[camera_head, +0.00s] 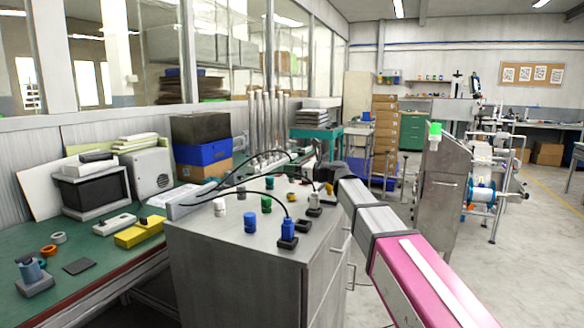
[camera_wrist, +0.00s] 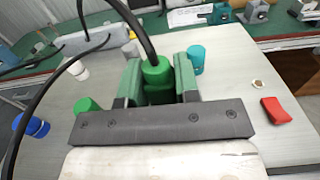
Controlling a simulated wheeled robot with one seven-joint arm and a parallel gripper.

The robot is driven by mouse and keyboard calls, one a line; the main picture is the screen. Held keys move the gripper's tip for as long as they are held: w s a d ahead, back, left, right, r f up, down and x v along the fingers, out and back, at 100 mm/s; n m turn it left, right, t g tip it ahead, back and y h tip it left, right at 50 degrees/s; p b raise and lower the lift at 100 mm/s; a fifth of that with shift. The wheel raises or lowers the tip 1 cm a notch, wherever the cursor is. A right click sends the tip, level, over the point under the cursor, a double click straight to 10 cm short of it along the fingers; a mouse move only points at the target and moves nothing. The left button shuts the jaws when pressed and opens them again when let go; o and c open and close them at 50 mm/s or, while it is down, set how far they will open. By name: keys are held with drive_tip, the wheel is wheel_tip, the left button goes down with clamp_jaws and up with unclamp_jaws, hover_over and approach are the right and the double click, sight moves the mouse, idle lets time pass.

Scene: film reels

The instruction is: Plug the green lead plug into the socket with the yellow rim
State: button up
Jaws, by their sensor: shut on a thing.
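My gripper (camera_wrist: 158,82) is shut on the green lead plug (camera_wrist: 157,72), which sits between its two green finger pads with a black lead rising from its top. In the head view my gripper (camera_head: 323,172) is over the far right part of the grey cabinet top, small and partly hidden by my arm; the held plug is not clear there. A small yellow piece (camera_head: 329,188) shows just below the gripper; I cannot tell whether it is the yellow-rimmed socket. In the wrist view a small pale yellowish round piece (camera_wrist: 257,84) lies right of the gripper, also uncertain.
The cabinet top (camera_head: 190,238) holds a blue plug (camera_head: 287,229) on a black base, a blue cylinder (camera_head: 250,223), a green one (camera_head: 266,204) and white ones. Black leads arch from a grey box (camera_head: 190,202). A red block (camera_wrist: 275,110) lies right of my gripper.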

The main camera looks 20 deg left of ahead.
sight(291, 182)
drive_tip(key=shift+f, duration=2.4)
drive_tip(key=shift+f, duration=0.3)
drive_tip(key=shift+r, duration=0.8)
idle(2.2)
drive_tip(key=shift+f, duration=0.75)
idle(0.8)
drive_tip(key=o, duration=0.6)
drive_tip(key=shift+o, duration=0.2)
drive_tip(key=shift+s, duration=0.1)
